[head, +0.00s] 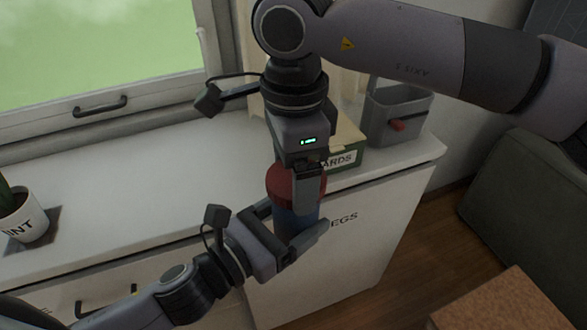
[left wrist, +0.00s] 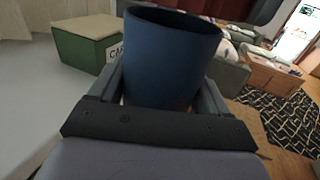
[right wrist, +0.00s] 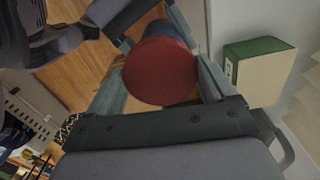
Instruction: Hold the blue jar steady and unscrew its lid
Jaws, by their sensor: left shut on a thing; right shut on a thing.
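The blue jar (head: 303,222) is upright in front of the white cabinet, and my left gripper (head: 300,238) is shut around its body. In the left wrist view the jar (left wrist: 170,65) stands between the fingers with its rim bare and its top open. The red lid (head: 288,180) is held by my right gripper (head: 308,185), which points down from above. In the right wrist view the lid (right wrist: 160,72) sits between both fingers, with part of the blue jar behind it. A dark red edge above the jar in the left wrist view looks like the raised lid.
A green and cream card box (head: 345,155) and a grey bin (head: 398,112) stand on the white counter (head: 150,180) behind. A potted plant (head: 22,215) is at the left. A green sofa (head: 530,195) and a wooden table (head: 505,305) are at the right.

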